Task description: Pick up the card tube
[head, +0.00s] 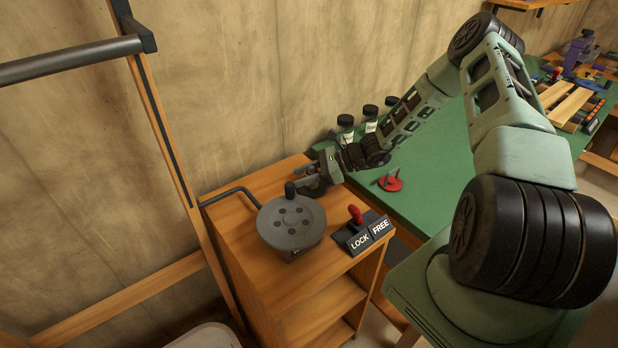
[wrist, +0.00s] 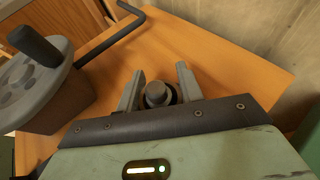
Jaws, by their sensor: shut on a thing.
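My gripper (head: 310,182) is low over the wooden cabinet top, just behind the grey crank wheel. In the wrist view my gripper (wrist: 159,88) has its two grey fingers on either side of a dark grey, round-ended thing (wrist: 157,94). It is shut on that thing. Only the thing's near end shows, and I cannot tell whether it is the card tube or whether it touches the cabinet top. No brown cardboard tube shows clearly in either view.
The grey crank wheel (head: 291,224) with its upright black knob stands close beside my gripper. A LOCK/FREE lever box (head: 362,234) sits at the cabinet's right. A green bench (head: 430,185) beyond holds a red disc (head: 390,184) and several black-capped jars. A bent dark rod (head: 228,194) is at left.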

